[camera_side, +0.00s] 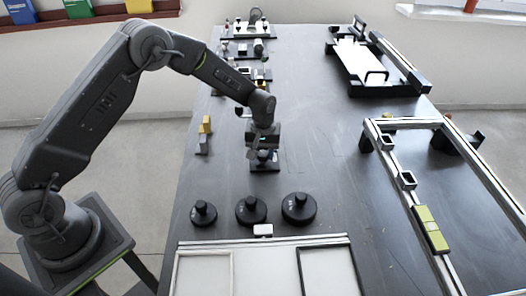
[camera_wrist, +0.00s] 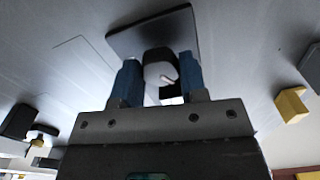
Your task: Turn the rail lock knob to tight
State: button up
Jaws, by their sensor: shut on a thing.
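The rail lock knob (camera_wrist: 158,66) is a dark rounded part with a pale pointer-like mark, standing on a dark square plate (camera_wrist: 140,38) in the wrist view. My gripper (camera_wrist: 159,64) has its two blue fingers on either side of the knob and is shut on it. In the side view my gripper (camera_side: 264,155) points down over the same small dark plate (camera_side: 265,167) on the table, and it hides most of the knob. I cannot read any tight marking or tell the knob's turn angle for sure.
Three black round weights (camera_side: 251,210) stand in front of the plate. Yellow and grey blocks (camera_side: 205,125) lie to its left; a yellow block (camera_wrist: 291,104) shows in the wrist view. A rail frame with a green block (camera_side: 431,230) is at right. The table between is clear.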

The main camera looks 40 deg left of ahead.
jog(key=m, duration=0.4)
jog(key=shift+m, duration=0.3)
jog(key=m, duration=0.4)
jog(key=shift+m, duration=0.3)
jog(key=m, duration=0.4)
jog(key=shift+m, duration=2.2)
jog(key=o, duration=0.9)
